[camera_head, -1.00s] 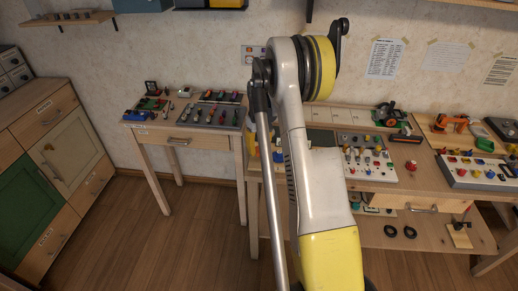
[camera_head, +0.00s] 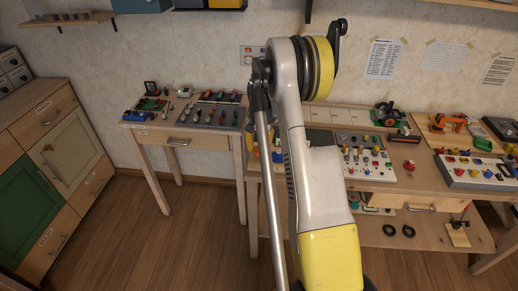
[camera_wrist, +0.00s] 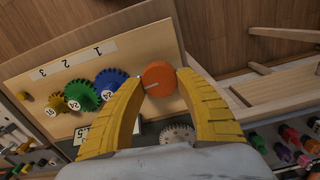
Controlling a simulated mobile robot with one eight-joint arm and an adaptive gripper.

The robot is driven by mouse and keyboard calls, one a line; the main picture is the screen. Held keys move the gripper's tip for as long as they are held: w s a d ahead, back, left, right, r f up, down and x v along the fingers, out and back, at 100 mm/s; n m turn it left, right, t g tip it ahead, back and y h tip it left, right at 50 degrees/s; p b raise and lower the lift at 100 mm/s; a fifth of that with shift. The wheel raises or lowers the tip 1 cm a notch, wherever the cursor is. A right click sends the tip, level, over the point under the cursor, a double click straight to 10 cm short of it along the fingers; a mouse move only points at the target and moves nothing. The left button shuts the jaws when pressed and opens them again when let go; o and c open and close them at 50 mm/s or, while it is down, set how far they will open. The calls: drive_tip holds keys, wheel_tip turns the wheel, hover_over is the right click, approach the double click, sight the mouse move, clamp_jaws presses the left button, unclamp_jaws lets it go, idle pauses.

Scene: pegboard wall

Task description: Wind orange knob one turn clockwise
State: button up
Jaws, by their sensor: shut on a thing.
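The orange knob (camera_wrist: 159,78) is round, with a pale mark on its face, and sits at the right end of a gear row in the wrist view. My gripper (camera_wrist: 162,80) has its two yellow ribbed fingers on either side of the knob, shut on it. Beside the knob are a blue gear (camera_wrist: 109,83), a green gear (camera_wrist: 83,96) and a yellow gear (camera_wrist: 53,106), mounted on a light wooden board (camera_wrist: 135,50). In the head view my arm hides the gripper, and I cannot make out the knob there.
A white dial (camera_wrist: 178,133) lies just below the knob, close to the fingers. Wooden rails (camera_wrist: 265,90) and colored knobs (camera_wrist: 290,140) are at the right. In the head view, a workbench (camera_head: 330,135) with several panels stands behind my arm, and a smaller table (camera_head: 185,133) stands left.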

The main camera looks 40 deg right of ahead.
sight(259, 149)
drive_tip(key=shift+m, duration=0.6)
drive_tip(key=o, duration=1.2)
wheel_tip(259, 149, up, 12)
